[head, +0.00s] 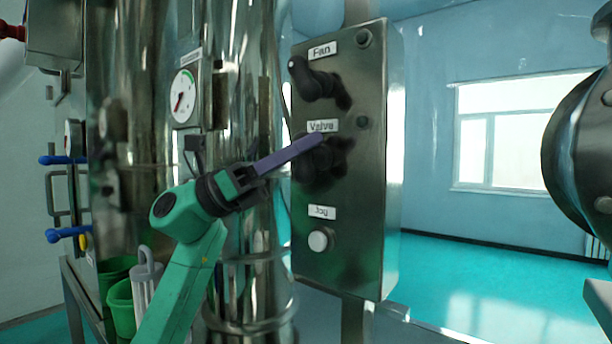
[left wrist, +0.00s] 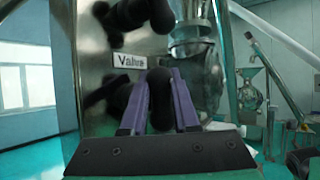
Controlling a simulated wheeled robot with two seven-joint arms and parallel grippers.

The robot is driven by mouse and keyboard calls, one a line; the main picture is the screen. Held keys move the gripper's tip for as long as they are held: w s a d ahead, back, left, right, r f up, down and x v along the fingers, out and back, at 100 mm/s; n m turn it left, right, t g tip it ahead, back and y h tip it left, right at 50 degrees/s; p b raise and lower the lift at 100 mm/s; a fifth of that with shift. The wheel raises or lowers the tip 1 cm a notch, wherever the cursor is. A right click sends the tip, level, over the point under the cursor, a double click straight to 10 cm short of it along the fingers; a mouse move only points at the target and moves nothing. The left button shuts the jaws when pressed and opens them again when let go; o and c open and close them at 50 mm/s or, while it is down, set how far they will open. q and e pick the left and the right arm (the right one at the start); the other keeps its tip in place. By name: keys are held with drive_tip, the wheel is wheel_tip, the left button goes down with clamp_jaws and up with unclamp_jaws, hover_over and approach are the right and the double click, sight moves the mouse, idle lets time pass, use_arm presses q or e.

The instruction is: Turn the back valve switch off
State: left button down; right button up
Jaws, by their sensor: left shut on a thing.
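The grey control box (head: 375,200) stands in the middle of the head view, with a black valve switch (head: 312,166) below the "Valve" label (head: 323,126). My left gripper (head: 318,139) reaches it from the left with its purple fingers. In the left wrist view the fingers (left wrist: 160,88) stand on both sides of the black valve knob (left wrist: 160,103) and are shut on it. The knob's exact angle is partly hidden by the fingers. My right gripper is in neither view.
The black fan switch (head: 315,82) sits just above the valve switch, and the white jog button (head: 318,241) sits below. A shiny steel column with a gauge (head: 183,96) stands left of the box. Open floor (head: 460,280) lies to the right.

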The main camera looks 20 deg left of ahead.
use_arm(q)
drive_tip(key=n+t+b, duration=0.1)
drive_tip(key=n, duration=0.1)
drive_tip(key=n+t+h+b, duration=0.1)
drive_tip(key=n+t+b, duration=0.1)
drive_tip(key=shift+w+a+f+t+h, duration=0.1)
drive_tip(key=shift+a+f+t+h, duration=0.05)
drive_tip(key=shift+f+t+h, duration=0.2)
drive_tip(key=shift+a+r+n+t+b, duration=0.1)
drive_tip(key=shift+n+t+b, duration=0.4)
drive_tip(key=shift+n+t, duration=0.4)
drive_tip(key=shift+a+r+n+t+b, duration=0.1)
drive_tip(key=shift+n+t+b, duration=0.35)
drive_tip(key=shift+n+t, duration=0.4)
drive_tip(key=c, duration=0.9)
unclamp_jaws()
drive_tip(key=shift+w, duration=0.1)
drive_tip(key=shift+c, duration=0.2)
